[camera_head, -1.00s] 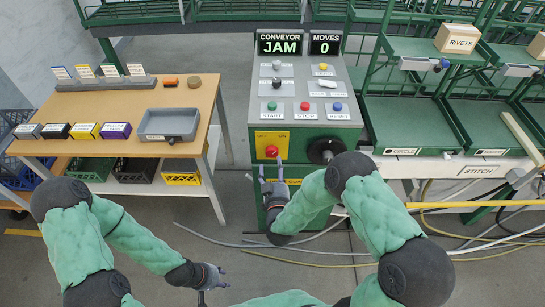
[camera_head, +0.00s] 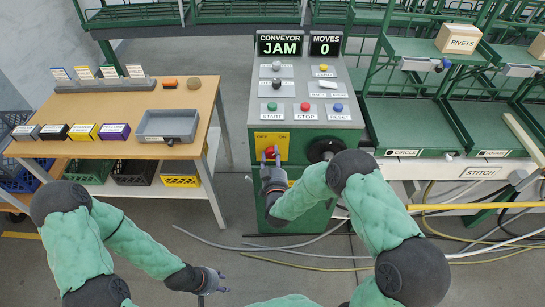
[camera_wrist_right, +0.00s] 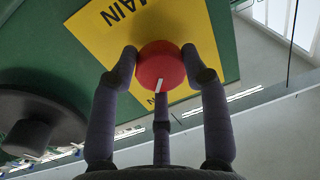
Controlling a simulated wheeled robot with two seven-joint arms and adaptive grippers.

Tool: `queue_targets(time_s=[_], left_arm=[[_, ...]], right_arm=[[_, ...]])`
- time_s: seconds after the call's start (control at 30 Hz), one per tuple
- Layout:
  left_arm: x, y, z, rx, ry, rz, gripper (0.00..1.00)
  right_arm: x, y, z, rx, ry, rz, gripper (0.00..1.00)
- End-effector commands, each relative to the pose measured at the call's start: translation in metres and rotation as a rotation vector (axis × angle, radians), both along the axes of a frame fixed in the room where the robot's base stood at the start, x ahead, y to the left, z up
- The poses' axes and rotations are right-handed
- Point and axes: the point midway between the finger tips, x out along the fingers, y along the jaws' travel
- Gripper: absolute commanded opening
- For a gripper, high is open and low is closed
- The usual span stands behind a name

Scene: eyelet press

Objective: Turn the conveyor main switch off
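The main switch is a red round knob (camera_head: 270,152) with a white mark, on a yellow plate (camera_head: 283,136) labelled OFF at left and ON at right. In the right wrist view the knob (camera_wrist_right: 161,66) sits between my right gripper's fingers, which touch its two sides; the white mark points down in that picture. My right gripper (camera_head: 271,160) is at the front of the cabinet, shut on the knob. The exact switch position is hard to read in the head view. My left gripper (camera_head: 224,281) is open and empty, low over the floor, away from the switch.
The press cabinet (camera_head: 245,100) has buttons on top and a display (camera_head: 280,44) reading CONVEYOR JAM. A black round handwheel (camera_head: 325,149) is close right of the switch. A wooden table (camera_head: 130,105) stands left, green racks right. Hoses lie on the floor.

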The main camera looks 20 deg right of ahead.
Motion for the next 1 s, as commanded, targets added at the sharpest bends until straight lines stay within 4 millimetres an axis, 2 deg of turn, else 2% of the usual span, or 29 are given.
queue_targets(time_s=[0.47, 1.0], left_arm=[[0.0, 0.0, 0.0009, 0.0, 0.0, 0.0, 0.4], [-0.0001, 0.0, 0.0069, 0.0, 0.0, 0.0, 0.4]], right_arm=[[0.0006, 0.0005, 0.0013, -0.08, 0.021, 0.002, 0.14], [0.0011, 0.0014, 0.0029, -0.524, 0.148, 0.002, 0.14]])
